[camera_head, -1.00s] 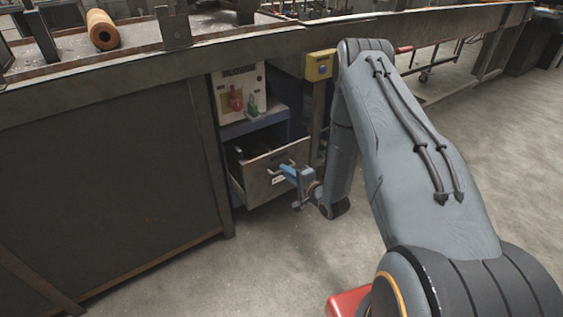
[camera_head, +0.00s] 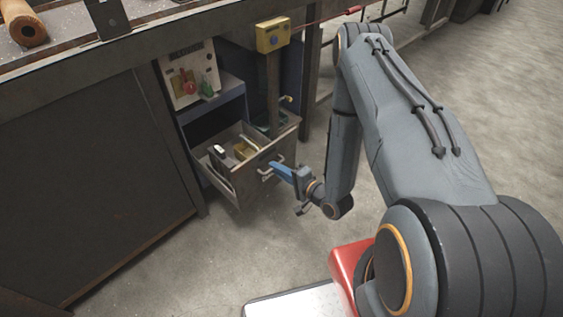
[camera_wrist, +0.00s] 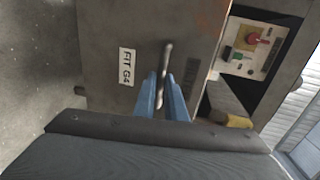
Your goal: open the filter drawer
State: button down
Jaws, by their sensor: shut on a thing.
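The filter drawer (camera_head: 232,189) is a metal drawer in the cabinet under the bench, and in the head view it stands pulled out with its inside showing. Its front, with a label reading "FIT G4" (camera_wrist: 126,68), fills much of the wrist view. A bar handle (camera_wrist: 166,62) is fixed to that front. My gripper (camera_wrist: 162,100) has its blue fingers shut on the handle, one on each side of it. In the head view my gripper (camera_head: 279,169) is at the drawer front, coming from the right.
Several items, one yellowish (camera_head: 243,150), lie inside the drawer. A control panel (camera_head: 188,76) with red and green parts sits above it. Open concrete floor (camera_head: 225,260) lies in front.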

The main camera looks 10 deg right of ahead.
jog(key=shift+s+d, duration=0.2)
dwell(0.3)
jog(key=c, duration=1.8)
grip_release()
jog(key=shift+v, duration=3.95)
